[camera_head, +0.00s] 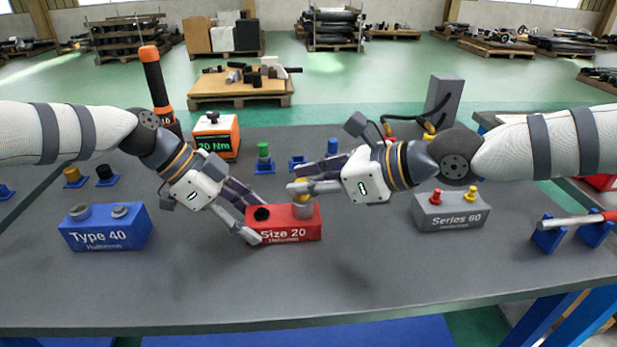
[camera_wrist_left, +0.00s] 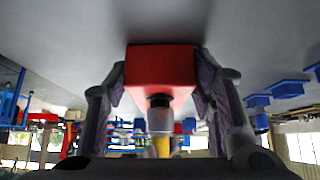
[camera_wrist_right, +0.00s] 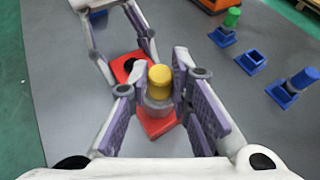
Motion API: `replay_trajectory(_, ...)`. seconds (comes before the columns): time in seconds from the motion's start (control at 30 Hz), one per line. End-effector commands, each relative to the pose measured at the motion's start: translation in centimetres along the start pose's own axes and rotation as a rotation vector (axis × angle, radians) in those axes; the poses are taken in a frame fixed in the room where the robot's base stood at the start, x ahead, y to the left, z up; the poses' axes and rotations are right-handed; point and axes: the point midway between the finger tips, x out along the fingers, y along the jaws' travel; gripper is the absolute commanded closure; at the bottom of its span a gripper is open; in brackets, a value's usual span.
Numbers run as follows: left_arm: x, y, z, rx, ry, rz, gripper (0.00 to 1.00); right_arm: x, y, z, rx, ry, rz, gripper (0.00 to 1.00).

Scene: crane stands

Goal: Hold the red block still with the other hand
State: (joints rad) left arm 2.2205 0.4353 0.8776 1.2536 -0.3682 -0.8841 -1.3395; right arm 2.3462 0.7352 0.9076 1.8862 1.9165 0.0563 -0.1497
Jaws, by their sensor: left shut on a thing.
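The red block (camera_head: 285,234), marked "Size 20", stands on the grey table. A black knob (camera_head: 261,213) is on its left part, and a silver cylinder (camera_head: 303,210) with a yellow plug (camera_wrist_right: 160,80) is on its right part. My left gripper (camera_head: 246,215) is shut on the red block; in the left wrist view its fingers press on both sides of the block (camera_wrist_left: 160,68). My right gripper (camera_head: 300,188) has its fingers on either side of the yellow plug and the silver cylinder. Whether they touch these is unclear.
A blue "Type 40" block (camera_head: 105,232) stands at left and a grey "Series 60" block (camera_head: 451,213) at right. Behind are an orange "20 Nm" box (camera_head: 215,138) and blue holders, one with a green plug (camera_head: 263,151). The table's front is clear.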

Motion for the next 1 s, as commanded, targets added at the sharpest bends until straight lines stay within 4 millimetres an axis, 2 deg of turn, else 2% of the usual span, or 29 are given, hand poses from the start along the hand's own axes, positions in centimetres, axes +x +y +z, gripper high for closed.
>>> replay_trajectory(0.03, 0.0, 0.0, 0.0, 0.001, 0.0, 0.0, 0.88, 0.0, 0.0, -0.2, 0.001, 0.005, 0.001, 0.7)
replay_trajectory(0.1, 0.0, 0.0, 0.0, 0.001, 0.001, 0.0, 0.88, 0.0, 0.0, -0.2, 0.002, 0.005, 0.001, 0.58)
replay_trajectory(0.57, 0.0, 0.0, 0.0, 0.001, 0.001, 0.0, 0.88, -0.2, 0.0, -0.1, 0.002, 0.003, 0.0, 0.58)
replay_trajectory(1.0, 0.0, 0.0, 0.0, 0.0, 0.001, 0.0, 0.88, -4.6, -0.1, -0.1, 0.003, 0.002, -0.001, 0.58)
